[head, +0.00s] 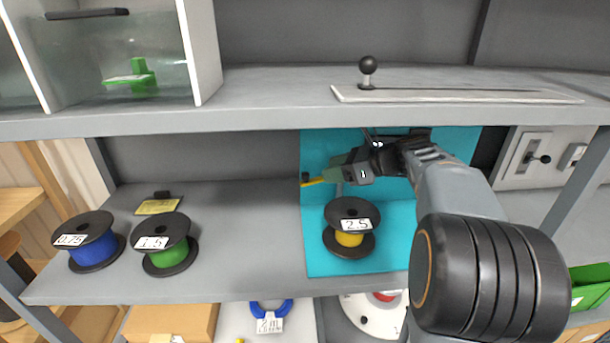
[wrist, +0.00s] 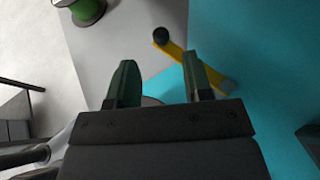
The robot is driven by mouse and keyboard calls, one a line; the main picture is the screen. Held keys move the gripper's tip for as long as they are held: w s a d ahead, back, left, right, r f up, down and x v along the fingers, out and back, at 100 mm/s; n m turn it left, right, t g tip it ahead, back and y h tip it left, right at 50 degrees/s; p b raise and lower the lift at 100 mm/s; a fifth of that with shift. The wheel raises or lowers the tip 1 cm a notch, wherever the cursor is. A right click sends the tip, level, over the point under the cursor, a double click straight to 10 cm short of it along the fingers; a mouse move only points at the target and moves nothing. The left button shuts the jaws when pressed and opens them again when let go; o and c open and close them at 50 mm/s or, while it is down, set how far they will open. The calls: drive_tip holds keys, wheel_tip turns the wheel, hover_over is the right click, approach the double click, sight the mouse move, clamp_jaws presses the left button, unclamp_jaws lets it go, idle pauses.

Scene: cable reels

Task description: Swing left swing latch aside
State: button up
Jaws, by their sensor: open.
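The swing latch is a yellow bar (head: 314,182) with a black knob (head: 305,177), at the left edge of a cyan panel (head: 318,245). In the wrist view the yellow bar (wrist: 186,57) runs slantwise from its black knob (wrist: 160,36), down behind the right finger. My gripper (head: 338,168) reaches in from the right, with its green fingers close to the bar. In the wrist view the gripper (wrist: 158,72) is open and empty, with the knob beyond the gap between the fingertips. I cannot tell whether a finger touches the bar.
A reel marked 2.5 with yellow cable (head: 349,240) stands before the cyan panel, below my gripper. Blue (head: 92,250) and green (head: 170,255) reels stand at the shelf's left, beside a yellow tag (head: 157,206). An upper shelf (head: 270,95) overhangs. The shelf between is clear.

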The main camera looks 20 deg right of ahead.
sight(307, 174)
drive_tip(key=x, duration=0.8)
drive_tip(key=shift+f, duration=0.1)
drive_tip(key=shift+c, duration=0.4)
